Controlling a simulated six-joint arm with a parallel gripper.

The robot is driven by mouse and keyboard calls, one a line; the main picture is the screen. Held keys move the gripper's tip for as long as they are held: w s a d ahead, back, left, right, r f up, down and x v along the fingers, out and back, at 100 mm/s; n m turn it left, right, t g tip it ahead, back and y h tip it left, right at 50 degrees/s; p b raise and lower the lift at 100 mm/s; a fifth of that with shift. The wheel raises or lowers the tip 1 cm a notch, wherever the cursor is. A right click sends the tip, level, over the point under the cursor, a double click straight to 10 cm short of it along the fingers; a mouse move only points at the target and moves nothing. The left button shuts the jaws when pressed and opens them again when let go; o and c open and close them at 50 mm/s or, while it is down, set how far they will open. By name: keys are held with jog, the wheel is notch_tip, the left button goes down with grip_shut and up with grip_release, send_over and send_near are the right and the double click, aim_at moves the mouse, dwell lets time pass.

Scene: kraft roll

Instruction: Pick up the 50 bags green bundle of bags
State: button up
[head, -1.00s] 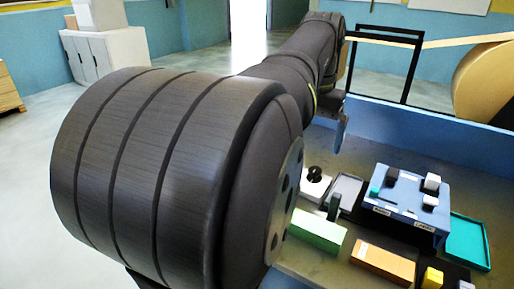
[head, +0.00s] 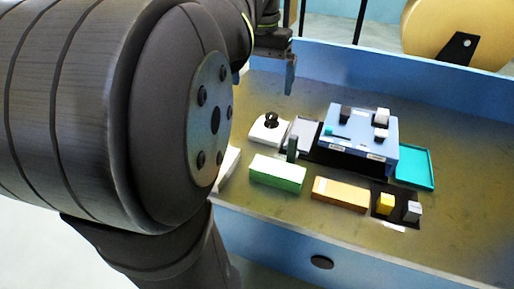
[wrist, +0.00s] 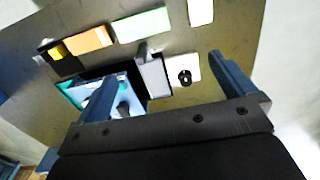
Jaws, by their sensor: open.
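The green bundle (head: 277,172) lies on the table at the front, between a white item on its left and an orange bundle on its right. In the wrist view the green bundle (wrist: 141,25) shows near the top, beyond my fingers. Its label cannot be read. My gripper (wrist: 160,92) is open and empty, its two fingers wide apart. In the head view my gripper (head: 290,75) is high above the back of the table, well apart from the bundle, and only part of it shows.
The orange bundle (head: 340,193) lies close by. Behind stand a white device with a black knob (head: 270,128), a grey tray (head: 304,132), a blue box with small blocks (head: 352,150) and a teal tray (head: 416,168). Yellow (head: 386,203) and grey (head: 412,211) blocks sit at the right.

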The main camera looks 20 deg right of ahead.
dwell(0.4)
jog(key=c, duration=0.8)
jog(key=shift+o, duration=0.2)
jog(key=n+g+h, duration=0.3)
jog(key=n, duration=1.5)
send_near(277, 168)
jog(key=x, duration=0.5)
jog(key=shift+d+f, duration=0.15)
jog(key=shift+d, duration=0.1)
jog(key=shift+x, duration=2.45)
